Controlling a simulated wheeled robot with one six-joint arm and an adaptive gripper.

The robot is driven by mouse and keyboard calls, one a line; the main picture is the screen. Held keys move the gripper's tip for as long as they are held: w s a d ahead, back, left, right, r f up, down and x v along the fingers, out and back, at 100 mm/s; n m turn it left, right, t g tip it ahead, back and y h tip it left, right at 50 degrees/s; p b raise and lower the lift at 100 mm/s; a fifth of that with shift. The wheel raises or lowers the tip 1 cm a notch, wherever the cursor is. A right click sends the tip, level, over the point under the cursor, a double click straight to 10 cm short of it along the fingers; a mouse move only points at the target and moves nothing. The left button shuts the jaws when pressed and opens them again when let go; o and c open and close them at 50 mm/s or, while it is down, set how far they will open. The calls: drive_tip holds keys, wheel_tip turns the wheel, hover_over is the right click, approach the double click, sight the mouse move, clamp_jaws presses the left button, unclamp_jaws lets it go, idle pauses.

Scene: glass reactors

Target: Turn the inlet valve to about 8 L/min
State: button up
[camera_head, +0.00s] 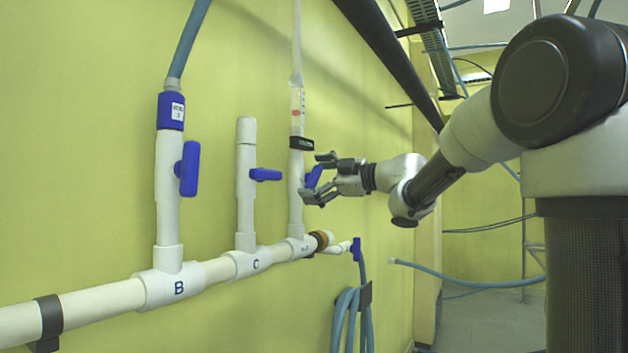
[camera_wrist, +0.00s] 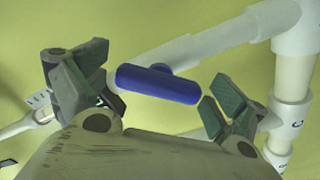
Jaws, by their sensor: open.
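The inlet valve's blue handle (camera_head: 313,177) is on the white vertical pipe under the flow meter, seen tilted and partly behind my gripper in the head view. The flow meter (camera_head: 297,112) is a clear tube with a small red mark inside; its scale is too small to read. My gripper (camera_head: 312,177) is open at the handle. In the wrist view the blue handle (camera_wrist: 158,84) lies between the fingers of my open gripper (camera_wrist: 163,95), with gaps at both ends. I cannot tell its exact depth between the fingers.
Valve handles on pipe B (camera_head: 189,168) and pipe C (camera_head: 265,174) stand to the left. The white horizontal manifold (camera_head: 110,297) runs below. A small blue valve (camera_head: 356,249) and a coiled hose (camera_head: 350,318) are below my gripper. The yellow wall is close behind.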

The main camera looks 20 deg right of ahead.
drive_tip(key=v, duration=1.2)
idle(0.4)
